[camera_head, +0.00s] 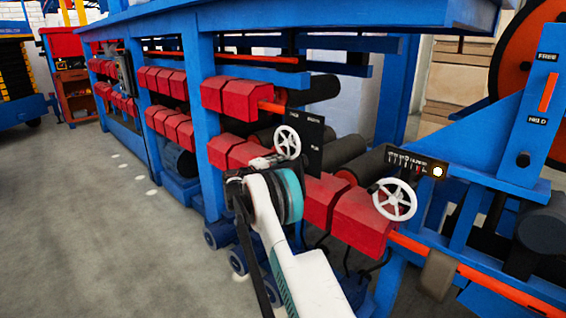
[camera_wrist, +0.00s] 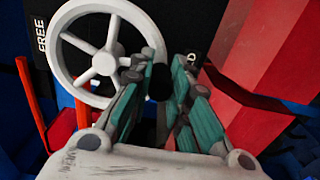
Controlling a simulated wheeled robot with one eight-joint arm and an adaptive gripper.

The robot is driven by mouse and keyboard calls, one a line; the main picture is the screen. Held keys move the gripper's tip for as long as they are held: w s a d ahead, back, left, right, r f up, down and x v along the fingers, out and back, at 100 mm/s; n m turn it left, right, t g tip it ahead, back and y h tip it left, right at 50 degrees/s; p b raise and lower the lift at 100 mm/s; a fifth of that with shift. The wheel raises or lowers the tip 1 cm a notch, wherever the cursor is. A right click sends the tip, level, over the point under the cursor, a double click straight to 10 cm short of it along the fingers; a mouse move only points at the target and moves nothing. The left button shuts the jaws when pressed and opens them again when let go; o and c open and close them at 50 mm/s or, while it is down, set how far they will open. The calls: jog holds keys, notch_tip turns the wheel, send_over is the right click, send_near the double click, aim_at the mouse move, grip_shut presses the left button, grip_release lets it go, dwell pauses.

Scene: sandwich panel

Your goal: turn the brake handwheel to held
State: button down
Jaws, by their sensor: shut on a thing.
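The brake handwheel (camera_head: 288,142) is a white spoked wheel in front of a black plate (camera_head: 309,150). In the wrist view the handwheel (camera_wrist: 70,75) fills the upper left. The word FREE is on the plate at its left, and a partly hidden label ending in D is at its right. My gripper (camera_head: 272,161) is at the wheel's lower left in the head view. In the wrist view the gripper (camera_wrist: 166,74) has its teal fingers at the wheel's right rim, shut on it. The exact contact is partly hidden by the fingers.
A second white handwheel (camera_head: 394,200) stands to the right by a black scale plate. Red housings (camera_head: 362,220) line the blue frame close to my gripper. A blue post (camera_head: 540,100) carries FREE and HELD marks with an orange bar. The floor at left is clear.

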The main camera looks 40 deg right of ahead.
jog(key=shift+w+a+f+m, duration=0.15)
jog(key=shift+w+m, duration=0.4)
jog(key=shift+m, duration=0.45)
jog(key=c, duration=1.5)
grip_release()
jog(key=shift+w, duration=0.1)
jog(key=shift+o, duration=0.2)
jog(key=s+a, duration=0.1)
jog(key=a, duration=1.1)
